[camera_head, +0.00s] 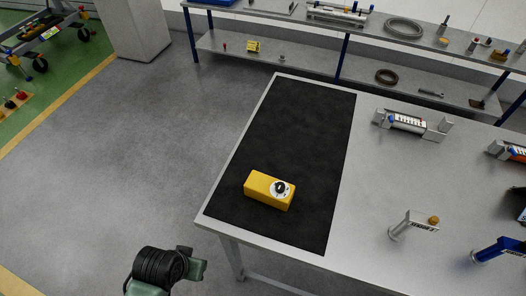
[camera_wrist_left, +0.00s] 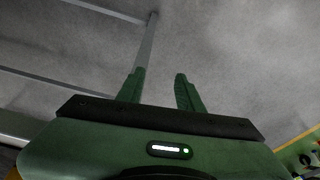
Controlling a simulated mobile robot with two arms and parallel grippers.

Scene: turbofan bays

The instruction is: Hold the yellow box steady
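The yellow box (camera_head: 262,188) lies on the black mat (camera_head: 310,130) near the front of the grey table. A round white dial with a black knob is on the box's right part. My left arm's wrist shows at the lower left of the head view, off the table's left front corner and apart from the box. In the left wrist view my left gripper (camera_wrist_left: 159,88) is open, with nothing between its two green fingers. The box is not in that view. My right gripper is not in view.
On the grey table (camera_head: 375,190), right of the mat, stand a fixture with a cylinder (camera_head: 408,122), a small stand with an orange knob (camera_head: 413,224) and a blue tool (camera_head: 497,250). A shelf bench (camera_head: 300,55) stands behind. Floor (camera_head: 140,150) left of the table is clear.

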